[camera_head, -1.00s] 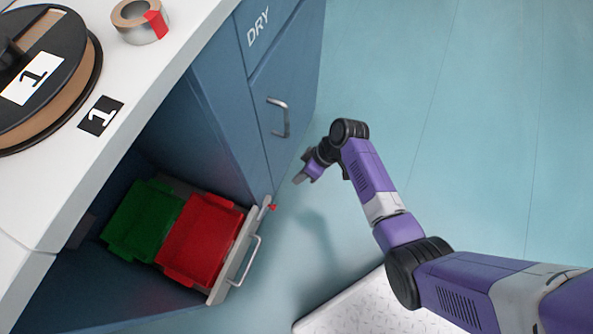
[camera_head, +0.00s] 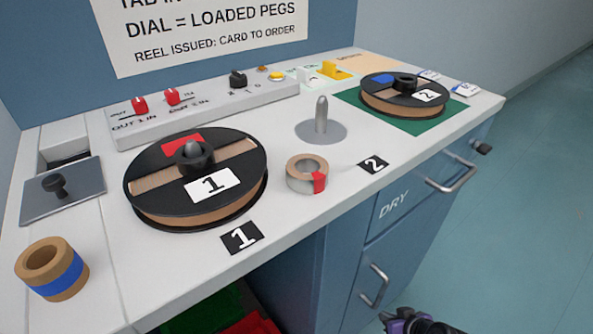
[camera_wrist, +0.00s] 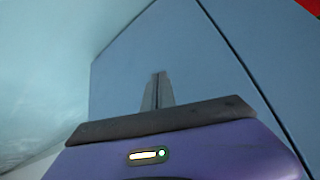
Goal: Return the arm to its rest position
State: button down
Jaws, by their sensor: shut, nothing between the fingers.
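My gripper (camera_wrist: 158,88) shows in the wrist view with its two grey fingers together and nothing between them. A plain blue panel (camera_wrist: 200,60) with dark seams fills much of the view beyond the fingers. In the head view only a purple and black part of my arm (camera_head: 412,321) shows at the bottom edge, beside the lower cabinet front. The fingers cannot be made out there, and the rest of the arm is out of frame.
The white counter (camera_head: 300,228) carries reel 1 (camera_head: 236,212), reel 2 (camera_head: 405,107), tape rolls and a bare peg (camera_head: 321,117). Cabinet handles (camera_head: 374,288) stick out near my arm. Green (camera_head: 210,314) and red (camera_head: 255,325) bins sit low under the counter. Open floor (camera_head: 530,240) lies at right.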

jog(key=s+a+r+m+t+h, duration=0.3)
jog(key=s+r+t, duration=0.6)
jog(key=s+r, duration=1.5)
jog(key=s+a+r+n+g, duration=0.1)
jog(key=s+r, duration=0.2)
jog(key=s, duration=0.2)
jog(key=s+a+r, duration=0.1)
jog(key=s+r, duration=0.2)
jog(key=s, duration=0.3)
notch_tip(320, 180, up, 27)
jog(key=p, duration=2.7)
jog(key=shift+w+y, duration=0.3)
jog(key=shift+w, duration=0.1)
